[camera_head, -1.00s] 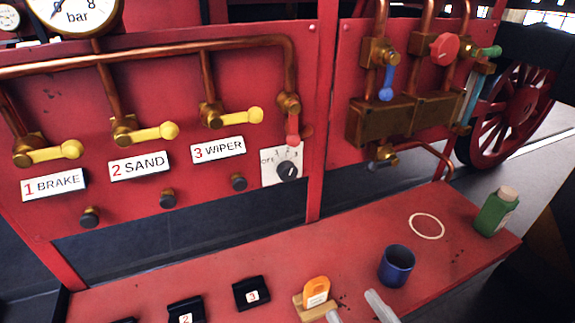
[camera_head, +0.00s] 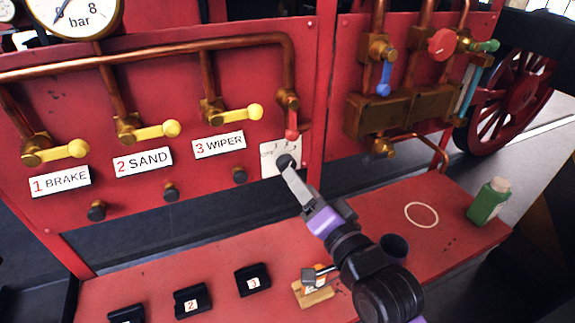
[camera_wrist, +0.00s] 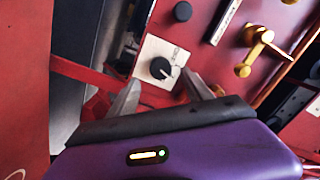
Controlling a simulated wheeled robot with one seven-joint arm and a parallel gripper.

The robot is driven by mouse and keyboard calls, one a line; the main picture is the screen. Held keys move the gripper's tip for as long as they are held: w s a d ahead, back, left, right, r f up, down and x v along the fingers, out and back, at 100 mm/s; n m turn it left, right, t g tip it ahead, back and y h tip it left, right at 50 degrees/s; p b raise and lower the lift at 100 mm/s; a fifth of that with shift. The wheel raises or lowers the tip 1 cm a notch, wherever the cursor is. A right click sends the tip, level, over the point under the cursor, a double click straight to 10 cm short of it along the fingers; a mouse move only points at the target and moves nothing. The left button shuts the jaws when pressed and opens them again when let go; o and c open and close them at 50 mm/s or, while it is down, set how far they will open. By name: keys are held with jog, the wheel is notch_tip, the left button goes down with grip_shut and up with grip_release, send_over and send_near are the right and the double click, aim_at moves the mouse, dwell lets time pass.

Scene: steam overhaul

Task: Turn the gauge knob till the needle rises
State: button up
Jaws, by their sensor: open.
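The black gauge knob (camera_head: 284,161) sits on a white plate (camera_head: 267,152) on the red panel. In the wrist view the knob (camera_wrist: 161,68) has a pale pointer line, and its plate (camera_wrist: 150,48) carries small markings. My gripper (camera_head: 289,176) is open, reaching toward the knob. In the wrist view the fingertips (camera_wrist: 161,90) stand apart on either side, just short of the knob; I cannot tell whether they touch it. The pressure gauge (camera_head: 80,14) is cut off at the top left; its dark needle points to the lower left.
Yellow-handled valves (camera_head: 158,131) labelled brake, sand and wiper line the panel, with a red-handled valve (camera_head: 291,122) just above the knob.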

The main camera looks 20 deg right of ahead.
aim_at(285, 163)
jog(key=shift+w+a+p, duration=0.2)
jog(key=shift+w+p, duration=0.35)
jog(key=shift+w, duration=3.05)
grip_shut()
